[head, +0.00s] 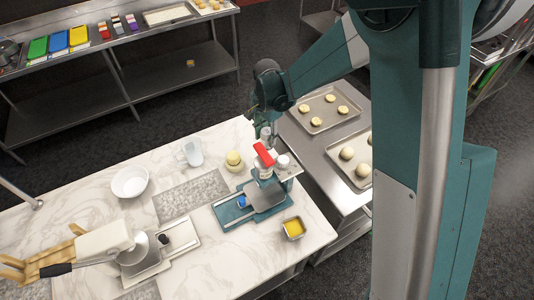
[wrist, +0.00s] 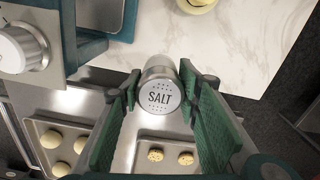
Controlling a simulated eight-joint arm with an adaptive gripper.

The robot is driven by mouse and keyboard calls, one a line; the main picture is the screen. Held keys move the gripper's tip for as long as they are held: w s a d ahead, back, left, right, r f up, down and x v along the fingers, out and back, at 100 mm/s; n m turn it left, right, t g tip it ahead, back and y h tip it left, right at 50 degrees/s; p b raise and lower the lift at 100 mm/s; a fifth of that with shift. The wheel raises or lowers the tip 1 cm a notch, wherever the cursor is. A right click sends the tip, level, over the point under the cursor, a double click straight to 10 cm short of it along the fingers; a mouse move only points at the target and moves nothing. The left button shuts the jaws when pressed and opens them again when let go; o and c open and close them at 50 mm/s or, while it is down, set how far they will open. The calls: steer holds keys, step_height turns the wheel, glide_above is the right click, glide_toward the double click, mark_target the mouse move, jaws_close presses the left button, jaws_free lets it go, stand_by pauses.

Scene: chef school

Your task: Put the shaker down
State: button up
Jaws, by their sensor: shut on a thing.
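The shaker (wrist: 160,92) is a silver metal cylinder with a perforated lid marked SALT. In the wrist view it sits between the green fingers of my gripper (wrist: 165,90), which is shut on it. The lid faces the wrist camera. In the head view my gripper (head: 267,133) is by the right edge of the marble counter (head: 95,215), near the steel table. There the shaker is small and hard to make out. The frames do not clearly show whether its base touches anything.
A teal appliance (head: 232,217) with a metal plate and a red part (head: 263,153) stands close to my gripper. A yellow ball in a dish (head: 233,160), a clear jug (head: 192,152) and a white bowl (head: 130,181) lie left. Trays of dough (head: 318,121) occupy the steel table.

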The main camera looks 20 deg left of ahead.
mark_target(267, 131)
steer(key=shift+f+p, duration=0.3)
steer(key=shift+f, duration=2.1)
steer(key=shift+f+p, duration=0.3)
steer(key=shift+f, duration=1.75)
steer(key=shift+f, duration=0.15)
steer(key=o, duration=1)
steer(key=shift+r, duration=0.2)
steer(key=shift+r+b, duration=0.9)
steer(key=shift+r, duration=5.05)
